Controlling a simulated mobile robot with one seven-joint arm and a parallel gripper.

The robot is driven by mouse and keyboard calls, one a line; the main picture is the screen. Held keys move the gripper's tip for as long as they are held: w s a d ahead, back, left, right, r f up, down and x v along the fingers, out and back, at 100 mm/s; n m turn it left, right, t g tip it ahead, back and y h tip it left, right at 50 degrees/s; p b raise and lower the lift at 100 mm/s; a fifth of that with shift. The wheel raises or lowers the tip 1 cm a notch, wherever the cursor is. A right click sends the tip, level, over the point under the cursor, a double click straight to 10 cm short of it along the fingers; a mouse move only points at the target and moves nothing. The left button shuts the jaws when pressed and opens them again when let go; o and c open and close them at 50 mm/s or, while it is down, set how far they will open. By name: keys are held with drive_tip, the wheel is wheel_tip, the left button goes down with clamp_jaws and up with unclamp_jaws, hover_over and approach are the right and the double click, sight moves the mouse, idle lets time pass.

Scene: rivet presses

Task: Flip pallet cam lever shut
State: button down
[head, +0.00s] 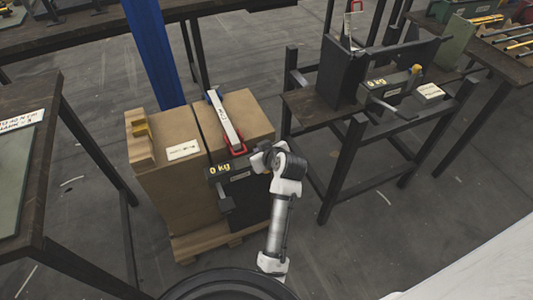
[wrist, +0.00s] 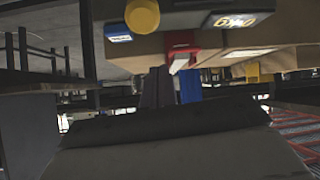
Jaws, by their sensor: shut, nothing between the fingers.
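The pallet (head: 190,250) carries brown cardboard boxes (head: 168,160) and a dark unit (head: 248,195) with a yellow "0 kg" readout. A pale bar (head: 225,122) with a blue end and a red end lies across the box top; its red end also shows in the wrist view (wrist: 182,54). I cannot tell for certain which part is the cam lever. My gripper (head: 262,160) is at the dark unit's upper right edge, beside the red end. In the wrist view its fingers (wrist: 158,88) look shut and empty. A round yellow knob (wrist: 142,16) is near the top there.
A blue post (head: 152,50) stands behind the pallet. A dark press bench (head: 345,110) with its own "0 kg" readout and lever stands at right. A dark table (head: 50,100) is close at left.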

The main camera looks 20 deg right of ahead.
drive_tip(key=shift+s+d+f+p, duration=0.2)
drive_tip(key=shift+s+f, duration=0.5)
drive_tip(key=shift+s+d+f+p, duration=0.15)
drive_tip(key=shift+s+f, duration=0.5)
drive_tip(key=shift+s, duration=0.05)
drive_tip(key=shift+f+b, duration=0.2)
drive_tip(key=shift+b, duration=0.3)
drive_tip(key=shift+s, duration=0.1)
